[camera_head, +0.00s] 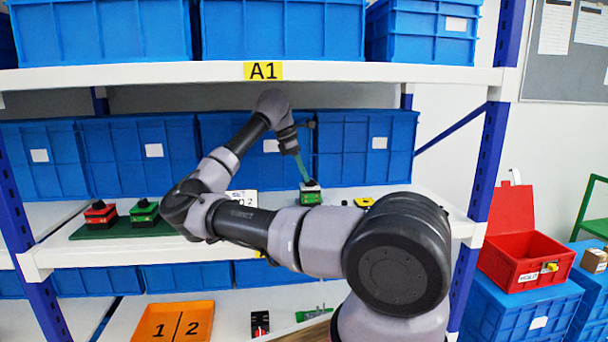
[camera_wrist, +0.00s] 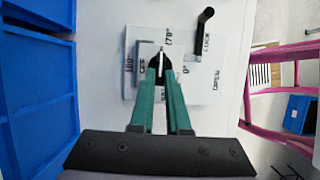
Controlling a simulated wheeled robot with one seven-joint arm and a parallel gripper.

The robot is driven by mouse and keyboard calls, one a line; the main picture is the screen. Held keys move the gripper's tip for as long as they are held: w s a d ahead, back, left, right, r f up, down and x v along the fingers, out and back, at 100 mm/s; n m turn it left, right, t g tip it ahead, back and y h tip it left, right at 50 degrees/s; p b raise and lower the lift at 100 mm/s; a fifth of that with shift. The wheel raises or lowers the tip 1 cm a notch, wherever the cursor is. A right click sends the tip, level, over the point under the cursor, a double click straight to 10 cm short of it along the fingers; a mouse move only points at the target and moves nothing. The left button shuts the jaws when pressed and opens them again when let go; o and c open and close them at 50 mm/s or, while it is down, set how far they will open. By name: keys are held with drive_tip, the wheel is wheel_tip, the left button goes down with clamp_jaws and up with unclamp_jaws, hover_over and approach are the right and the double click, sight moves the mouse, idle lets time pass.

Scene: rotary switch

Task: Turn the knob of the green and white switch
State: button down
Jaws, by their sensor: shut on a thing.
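The green and white switch (camera_head: 311,198) stands on the middle shelf in the head view, with a green lower part and a pale top. My gripper (camera_head: 305,180) reaches down to its top with green fingers. In the wrist view, my gripper (camera_wrist: 160,76) is shut on the black knob (camera_wrist: 161,54), one finger on each side. The knob carries a white line that points up in the picture. The fingers hide the knob's lower part. The switch's pale square plate (camera_wrist: 131,62) shows around the knob.
A red switch (camera_head: 100,215) and another green switch (camera_head: 144,211) sit on a green mat to the left. A black lever (camera_wrist: 203,30) stands beside the knob on a panel with printed angle marks. Blue bins (camera_head: 365,145) stand behind, and a shelf board (camera_head: 350,72) runs above.

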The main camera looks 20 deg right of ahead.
idle(0.4)
drive_tip(key=c, duration=0.9)
unclamp_jaws()
drive_tip(key=shift+a+r, duration=0.1)
drive_tip(key=shift+r, duration=0.1)
drive_tip(key=w+a, duration=0.1)
drive_tip(key=a, duration=0.3)
drive_tip(key=w+a, duration=0.1)
drive_tip(key=a, duration=0.2)
drive_tip(key=w+a, duration=0.1)
drive_tip(key=a, duration=0.3)
drive_tip(key=shift+w+a+r, duration=0.35)
drive_tip(key=shift+s, duration=0.15)
